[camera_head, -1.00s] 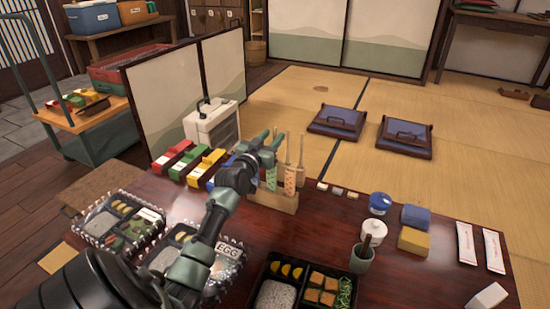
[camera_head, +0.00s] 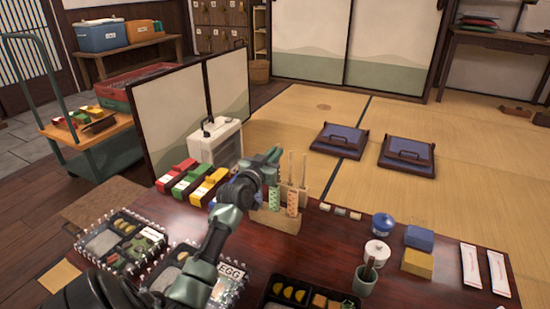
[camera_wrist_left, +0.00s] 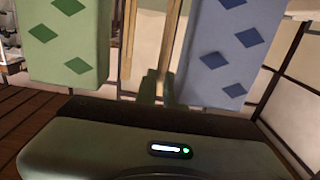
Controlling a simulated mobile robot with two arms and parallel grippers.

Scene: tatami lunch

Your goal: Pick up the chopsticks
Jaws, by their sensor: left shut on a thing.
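A wooden holder (camera_head: 274,219) stands on the dark red table. Patterned sleeves, one green (camera_head: 274,198) and one orange (camera_head: 293,203), stand in it, with pale wooden chopsticks (camera_head: 303,170) rising above. My left gripper (camera_head: 274,158) reaches in over the holder from the left. In the left wrist view, the gripper (camera_wrist_left: 157,88) is shut on thin wooden chopsticks (camera_wrist_left: 168,40) between a green diamond-patterned sleeve (camera_wrist_left: 66,40) and a blue one (camera_wrist_left: 222,45). How far the held chopsticks stand above the holder is hidden. My right gripper is not in view.
Red, green and yellow boxes (camera_head: 210,187) lie left of the holder, near a white case (camera_head: 215,142). Lunch trays (camera_head: 118,243) are at the front left. A blue-lidded jar (camera_head: 382,224), a white pot (camera_head: 377,252) and a cup (camera_head: 364,280) stand to the right.

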